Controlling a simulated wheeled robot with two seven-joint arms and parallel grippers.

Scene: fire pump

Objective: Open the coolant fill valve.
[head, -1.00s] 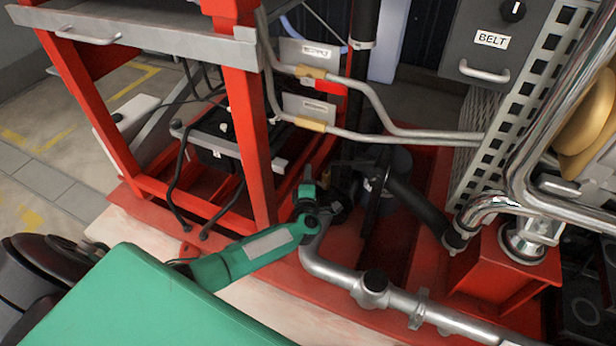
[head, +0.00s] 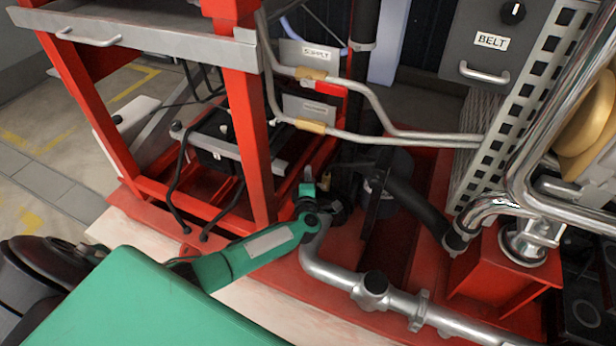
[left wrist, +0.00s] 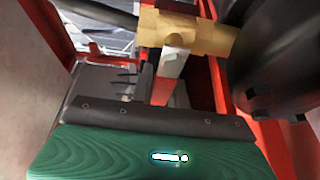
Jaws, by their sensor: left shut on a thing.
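A brass valve body (left wrist: 187,32) sits at the top of the left wrist view, on a dark pipe. A pale lever (left wrist: 173,62) comes down from it toward my left gripper. My left gripper (head: 309,190) is shut on this lever; the fingertips are hard to make out. In the head view it is low beside the black upright pipe, behind the bend of a silver pipe, and a small brass bit (head: 325,181) shows just right of it. I cannot read a label on this valve. My right gripper is not in view.
Two other brass valves, upper (head: 311,74) and lower (head: 311,126), sit on thin pipes above; the upper label reads SUPPLY (head: 318,52). A red frame post (head: 246,120) stands left of the gripper. A black hose (head: 415,203) and silver pipe (head: 335,278) crowd the right.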

